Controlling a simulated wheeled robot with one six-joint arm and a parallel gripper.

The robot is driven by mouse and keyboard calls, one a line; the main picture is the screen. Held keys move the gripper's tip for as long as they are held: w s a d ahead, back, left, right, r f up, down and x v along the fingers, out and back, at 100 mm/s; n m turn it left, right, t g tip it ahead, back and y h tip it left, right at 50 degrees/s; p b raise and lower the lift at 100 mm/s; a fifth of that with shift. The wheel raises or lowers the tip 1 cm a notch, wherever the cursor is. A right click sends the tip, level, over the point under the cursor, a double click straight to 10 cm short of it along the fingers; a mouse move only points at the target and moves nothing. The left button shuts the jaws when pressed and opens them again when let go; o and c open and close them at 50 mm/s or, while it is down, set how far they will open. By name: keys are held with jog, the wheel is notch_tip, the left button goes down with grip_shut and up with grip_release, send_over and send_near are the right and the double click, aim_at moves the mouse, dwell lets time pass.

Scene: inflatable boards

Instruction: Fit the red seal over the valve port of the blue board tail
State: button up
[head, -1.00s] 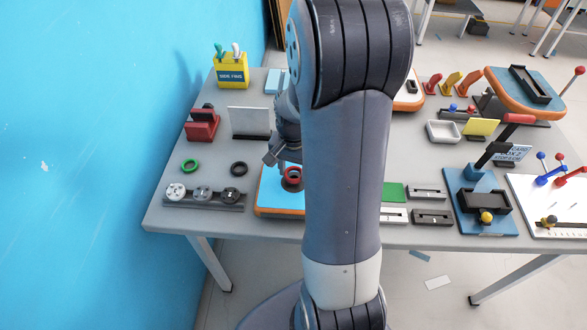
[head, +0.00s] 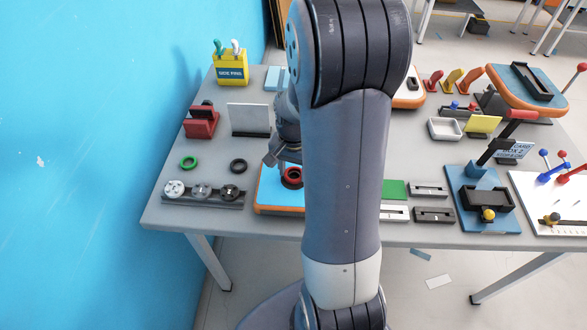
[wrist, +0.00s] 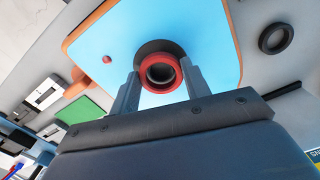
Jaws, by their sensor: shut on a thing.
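The blue board tail (head: 270,190) with an orange edge lies at the table's front, partly behind my arm. It also shows in the wrist view (wrist: 205,30). The red seal (head: 291,174) is at the dark round valve port on the board. In the wrist view the red seal (wrist: 160,88) sits between my fingertips, with the port's dark flange (wrist: 150,47) showing beyond it and a dark round opening inside it. My gripper (wrist: 161,82) is shut on the red seal. I cannot tell whether the seal is fully down around the port.
A green ring (head: 189,163) and a black ring (head: 239,166) lie left of the board. A dark rack (head: 205,198) with several round caps stands near the front left edge. A white panel (head: 248,119) and a red holder (head: 201,124) stand behind.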

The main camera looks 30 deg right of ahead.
jog(key=shift+f+b, duration=0.35)
jog(key=shift+f, duration=0.15)
jog(key=o, duration=1)
jog(key=shift+o, duration=0.2)
notch_tip(320, 180, up, 11)
jog(key=shift+f, duration=0.1)
